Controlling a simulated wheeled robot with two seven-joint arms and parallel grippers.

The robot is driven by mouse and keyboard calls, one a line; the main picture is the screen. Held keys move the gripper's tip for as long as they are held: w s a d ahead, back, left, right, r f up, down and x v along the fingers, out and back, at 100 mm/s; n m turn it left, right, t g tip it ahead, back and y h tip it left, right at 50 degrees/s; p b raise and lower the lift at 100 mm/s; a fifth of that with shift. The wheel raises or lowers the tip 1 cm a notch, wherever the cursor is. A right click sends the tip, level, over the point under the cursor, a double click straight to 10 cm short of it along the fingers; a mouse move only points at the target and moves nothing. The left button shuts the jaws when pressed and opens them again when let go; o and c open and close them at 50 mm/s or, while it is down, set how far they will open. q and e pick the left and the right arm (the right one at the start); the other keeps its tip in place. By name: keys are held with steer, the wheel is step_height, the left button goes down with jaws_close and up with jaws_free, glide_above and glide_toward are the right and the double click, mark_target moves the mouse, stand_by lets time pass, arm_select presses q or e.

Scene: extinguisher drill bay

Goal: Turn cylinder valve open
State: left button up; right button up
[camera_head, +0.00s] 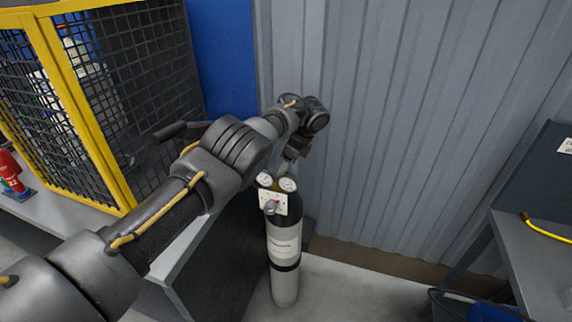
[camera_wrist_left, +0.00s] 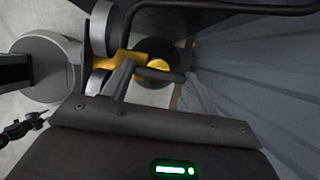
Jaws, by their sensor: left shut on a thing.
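A grey cylinder with a black shoulder (camera_head: 284,245) stands upright on the floor against the corrugated wall. Two round white gauges (camera_head: 287,184) and a small white panel (camera_head: 274,202) are at its top. My left arm reaches in from the left, and my left gripper (camera_head: 287,166) points down at the cylinder's top, just behind the gauges. In the left wrist view the brass-yellow valve (camera_wrist_left: 128,62) lies at the fingers of my left gripper (camera_wrist_left: 146,74), which are shut on it. The fingers partly hide the valve. My right gripper is not in view.
A yellow-framed mesh cage (camera_head: 85,120) stands on a bench at the left, with a small red extinguisher (camera_head: 9,170) beside it. A grey table (camera_head: 535,260) with a yellow cord is at the right.

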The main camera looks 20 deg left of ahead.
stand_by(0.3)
arm_select(q)
steer(key=o, duration=1)
steer(key=b+v, duration=0.1)
steer(key=v, duration=1)
steer(key=shift+f, duration=0.1)
